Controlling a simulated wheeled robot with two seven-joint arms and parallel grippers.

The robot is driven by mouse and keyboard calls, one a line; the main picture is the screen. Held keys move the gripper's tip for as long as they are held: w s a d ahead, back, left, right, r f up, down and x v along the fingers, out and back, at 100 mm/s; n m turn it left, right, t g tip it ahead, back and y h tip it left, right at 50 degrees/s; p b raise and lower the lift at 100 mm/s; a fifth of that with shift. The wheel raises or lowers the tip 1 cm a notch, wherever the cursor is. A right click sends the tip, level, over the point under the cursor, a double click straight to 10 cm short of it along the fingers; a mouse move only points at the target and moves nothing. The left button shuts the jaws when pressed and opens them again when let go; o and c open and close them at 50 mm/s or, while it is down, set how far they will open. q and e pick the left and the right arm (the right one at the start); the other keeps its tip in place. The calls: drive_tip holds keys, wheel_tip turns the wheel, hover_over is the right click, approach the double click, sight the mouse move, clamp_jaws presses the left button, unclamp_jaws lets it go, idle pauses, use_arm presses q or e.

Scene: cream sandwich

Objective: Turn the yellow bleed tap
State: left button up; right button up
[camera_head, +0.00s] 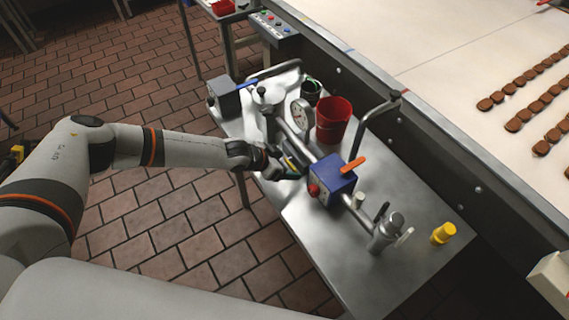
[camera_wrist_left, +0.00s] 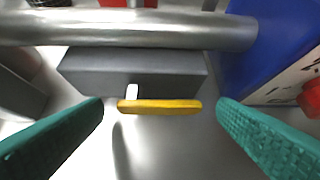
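The yellow bleed tap (camera_wrist_left: 160,106) shows in the left wrist view as a flat yellow bar on a short pale stem, below a grey block (camera_wrist_left: 135,72) under the steel pipe (camera_wrist_left: 130,28). The green fingers of my left gripper (camera_wrist_left: 160,122) are apart, one on each side of the tap, with clear gaps to both of its ends. In the head view my left gripper (camera_head: 280,168) is beside the pipe, left of the blue box, and mostly covers the tap. My right gripper is not in view.
The blue box (camera_head: 333,180) with a red knob and orange lever is close to the right finger. A gauge (camera_head: 301,114), a red bucket (camera_head: 334,118) and a yellow cylinder (camera_head: 443,233) stand on the steel table (camera_head: 335,262). A conveyor with biscuits runs behind.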

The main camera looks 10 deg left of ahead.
use_arm(q)
drive_tip(key=c, duration=0.9)
drive_tip(key=shift+s+d+p, duration=0.1)
drive_tip(key=shift+d+p, duration=0.05)
drive_tip(key=shift+p, duration=0.3)
drive_tip(key=o, duration=1)
drive_tip(key=shift+c, duration=0.2)
drive_tip(key=v, duration=1.2)
drive_tip(key=shift+s+d, duration=0.1)
